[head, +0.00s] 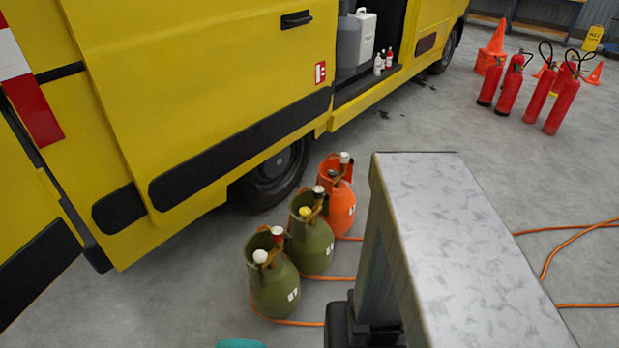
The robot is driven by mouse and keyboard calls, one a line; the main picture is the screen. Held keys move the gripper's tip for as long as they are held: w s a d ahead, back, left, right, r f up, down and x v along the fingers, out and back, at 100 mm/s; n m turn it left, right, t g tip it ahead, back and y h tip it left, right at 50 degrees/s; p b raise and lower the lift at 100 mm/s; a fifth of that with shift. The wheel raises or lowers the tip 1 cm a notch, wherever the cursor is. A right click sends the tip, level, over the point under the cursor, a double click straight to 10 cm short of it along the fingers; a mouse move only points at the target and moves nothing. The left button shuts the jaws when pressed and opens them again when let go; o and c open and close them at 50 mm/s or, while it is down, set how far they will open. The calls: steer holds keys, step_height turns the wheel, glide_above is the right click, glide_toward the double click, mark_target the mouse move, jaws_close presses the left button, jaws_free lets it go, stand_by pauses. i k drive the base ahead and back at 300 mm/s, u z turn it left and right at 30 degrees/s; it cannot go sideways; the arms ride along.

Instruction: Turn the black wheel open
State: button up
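Three gas cylinders with small valve wheels stand in a row on the floor beside the yellow van. The near green cylinder (275,287) has a white wheel (260,256) and a red wheel (277,234). The middle green cylinder (313,246) has a yellow wheel (305,212) and a dark-looking wheel with a pale top (319,190). The orange cylinder (340,206) has a white wheel (345,158) and a small dark part (334,174). I cannot tell for certain which dark part is the black wheel. My gripper is not in view.
The yellow van (200,90) closes off the left. A large grey block (455,240) fills the lower right, close to the cylinders. Orange hoses (565,243) lie on the floor. Several red extinguishers (538,95) and orange cones (491,55) stand at the back right.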

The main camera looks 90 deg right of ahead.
mark_target(331, 173)
steer(key=u, duration=0.7)
steer(key=k, duration=2.8)
steer(key=z, duration=0.6)
